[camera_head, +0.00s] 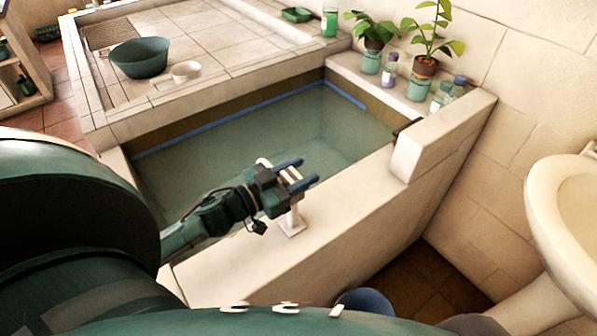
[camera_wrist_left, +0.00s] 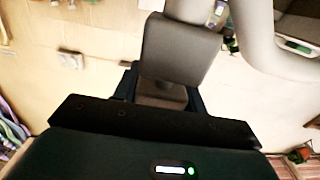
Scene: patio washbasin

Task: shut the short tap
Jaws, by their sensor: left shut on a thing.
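A pale tap (camera_head: 292,222) stands on the near rim of the sunken water basin. Its square base and short post show below my left gripper (camera_head: 296,176), and its upper part is mostly hidden by the gripper. My left gripper reaches in from the left, with its two dark blue fingers at the top of the tap. In the left wrist view, a grey-beige block of the tap (camera_wrist_left: 178,50) lies between the fingers of my left gripper (camera_wrist_left: 160,92), and they are closed on it. My right gripper is in neither view.
The water basin (camera_head: 260,135) lies behind the tap. A low wall block (camera_head: 440,135) stands on its rim to the right. Potted plants and bottles (camera_head: 388,72) line the far right ledge. A green tub (camera_head: 139,58) sits on the tiled platform. A white washbasin (camera_head: 572,215) is at far right.

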